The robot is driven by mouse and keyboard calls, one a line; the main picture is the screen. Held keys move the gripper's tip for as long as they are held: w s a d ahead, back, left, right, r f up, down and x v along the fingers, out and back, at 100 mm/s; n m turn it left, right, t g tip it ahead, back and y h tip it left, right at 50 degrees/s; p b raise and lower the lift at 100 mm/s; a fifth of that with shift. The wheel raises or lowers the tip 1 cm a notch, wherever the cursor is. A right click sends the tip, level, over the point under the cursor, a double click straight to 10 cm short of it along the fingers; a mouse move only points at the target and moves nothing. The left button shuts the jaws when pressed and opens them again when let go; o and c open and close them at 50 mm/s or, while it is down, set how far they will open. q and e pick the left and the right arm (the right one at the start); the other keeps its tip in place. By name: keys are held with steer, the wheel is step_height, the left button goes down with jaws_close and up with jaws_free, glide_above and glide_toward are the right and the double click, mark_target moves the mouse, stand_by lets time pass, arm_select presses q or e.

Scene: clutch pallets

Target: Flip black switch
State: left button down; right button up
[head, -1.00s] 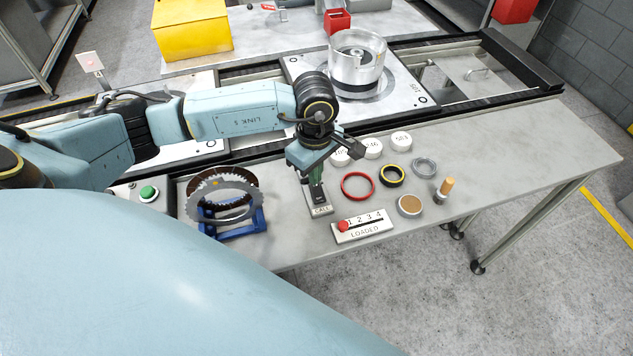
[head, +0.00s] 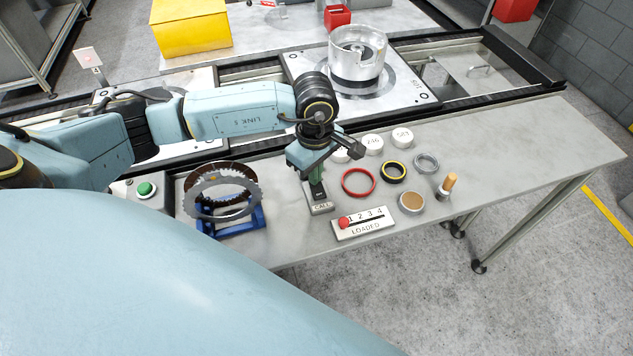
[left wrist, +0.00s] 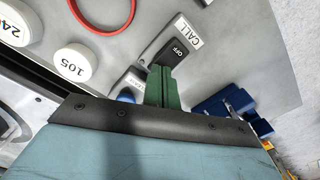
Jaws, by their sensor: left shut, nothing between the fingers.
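The black switch (head: 319,190) is a small rocker on a grey plate marked CALL (head: 322,208), lying on the bench. In the left wrist view the switch (left wrist: 173,54) shows the word OFF on the half near the CALL label. My left gripper (head: 314,176) is shut and empty, its green fingers pointing down at the far end of the switch. In the left wrist view the fingertips (left wrist: 159,72) overlap the switch's edge and hide part of it; I cannot tell whether they touch it. My right gripper is not in view.
A blue stand (head: 238,222) with toothed rings is left of the switch. A slider plate marked LOADED (head: 363,224) and a red ring (head: 358,182) are to its right. White numbered caps (head: 373,144) stand behind. The bench's right end is clear.

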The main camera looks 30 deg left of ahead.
arm_select(q)
steer(key=shift+f, duration=0.35)
steer(key=shift+s+r, duration=0.1)
steer(key=shift+r+p, duration=1.85)
steer(key=shift+r, duration=1.65)
steer(key=shift+f, duration=0.1)
